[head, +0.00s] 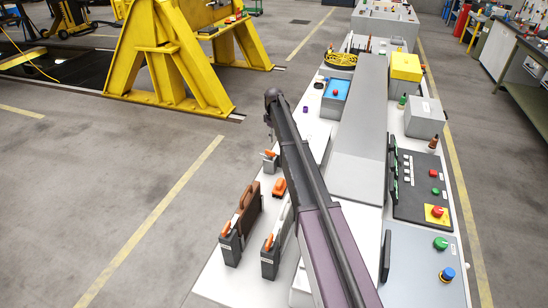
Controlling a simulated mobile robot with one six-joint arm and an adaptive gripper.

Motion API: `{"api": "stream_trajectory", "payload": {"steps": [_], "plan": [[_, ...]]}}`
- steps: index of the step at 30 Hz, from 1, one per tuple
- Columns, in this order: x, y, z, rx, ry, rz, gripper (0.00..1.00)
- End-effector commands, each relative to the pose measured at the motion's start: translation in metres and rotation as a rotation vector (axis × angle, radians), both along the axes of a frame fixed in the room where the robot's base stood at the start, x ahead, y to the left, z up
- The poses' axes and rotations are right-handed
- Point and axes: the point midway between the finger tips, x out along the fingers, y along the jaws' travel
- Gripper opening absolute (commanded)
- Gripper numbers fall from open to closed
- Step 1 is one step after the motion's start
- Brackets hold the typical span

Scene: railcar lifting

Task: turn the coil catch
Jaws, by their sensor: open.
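I cannot pick out the coil catch for certain. Small dark grey blocks with orange levers stand on the light bench at the near left, one block (231,246), another (270,257), and a smaller one (270,161) farther back. An orange piece (279,188) lies between them. A coiled yellow cable (341,60) lies at the far end of the bench. My arm reaches from the bottom middle up over the bench, and its dark far end stands above the bench's left edge. My gripper's fingers cannot be made out.
A brown case-like object (248,208) stands among the grey blocks. A dark control panel (422,187) with buttons and a grey panel (424,265) lie on the right. A yellow stand (168,60) rises at the upper left. The floor left of the bench is clear.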

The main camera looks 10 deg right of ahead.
Motion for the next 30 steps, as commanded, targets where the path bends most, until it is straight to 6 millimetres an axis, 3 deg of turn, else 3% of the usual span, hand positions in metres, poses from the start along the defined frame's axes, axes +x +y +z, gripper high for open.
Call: {"api": "stream_trajectory", "payload": {"steps": [30], "plan": [[0.000,-0.002,-0.083,0.001,0.001,-0.002,0.51]]}}
